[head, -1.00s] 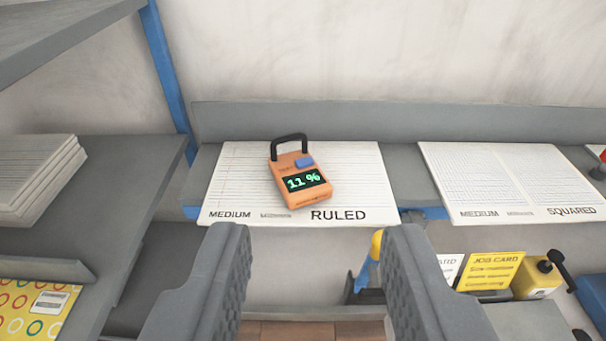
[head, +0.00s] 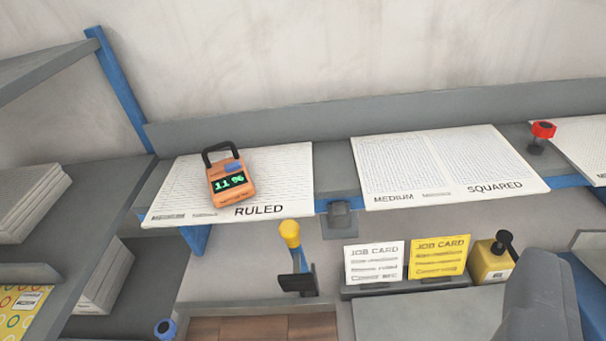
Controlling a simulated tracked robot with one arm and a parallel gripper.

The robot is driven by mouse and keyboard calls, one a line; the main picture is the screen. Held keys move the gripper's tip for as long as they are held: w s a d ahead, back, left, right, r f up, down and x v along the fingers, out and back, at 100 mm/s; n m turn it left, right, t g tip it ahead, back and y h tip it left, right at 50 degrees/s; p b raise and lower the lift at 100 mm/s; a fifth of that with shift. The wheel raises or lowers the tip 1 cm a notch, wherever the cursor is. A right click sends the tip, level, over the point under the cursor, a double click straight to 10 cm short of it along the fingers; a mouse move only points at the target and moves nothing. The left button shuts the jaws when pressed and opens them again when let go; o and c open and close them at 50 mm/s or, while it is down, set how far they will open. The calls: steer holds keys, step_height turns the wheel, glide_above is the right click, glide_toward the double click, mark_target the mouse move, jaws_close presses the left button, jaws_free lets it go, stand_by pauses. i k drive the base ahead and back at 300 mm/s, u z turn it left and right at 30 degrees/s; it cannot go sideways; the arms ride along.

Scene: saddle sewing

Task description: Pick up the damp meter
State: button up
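The damp meter (head: 231,183) is an orange block with a black loop handle, a blue button and a dark screen with green digits. It lies on the white RULED pad (head: 285,170), left of the picture's middle, on a grey shelf. A smooth dark grey shape (head: 545,300) stands at the lower right edge. It looks like one finger of my gripper, but I cannot be sure. No second finger shows, and nothing touches the meter. Whether the gripper is open or shut is hidden.
A SQUARED pad (head: 450,165) and a red-topped knob (head: 543,130) are to the right. Below are a yellow-headed tool (head: 290,235), job cards (head: 374,262) and a yellow bottle (head: 493,262). A blue post (head: 120,90) and a side shelf (head: 90,190) with stacked paper are at left.

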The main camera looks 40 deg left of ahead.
mark_target(226, 188)
steer(key=z, duration=0.7)
steer(key=k, duration=1.05)
steer(key=u, duration=1.1)
steer(key=i, duration=1.05)
steer(key=z, duration=0.05)
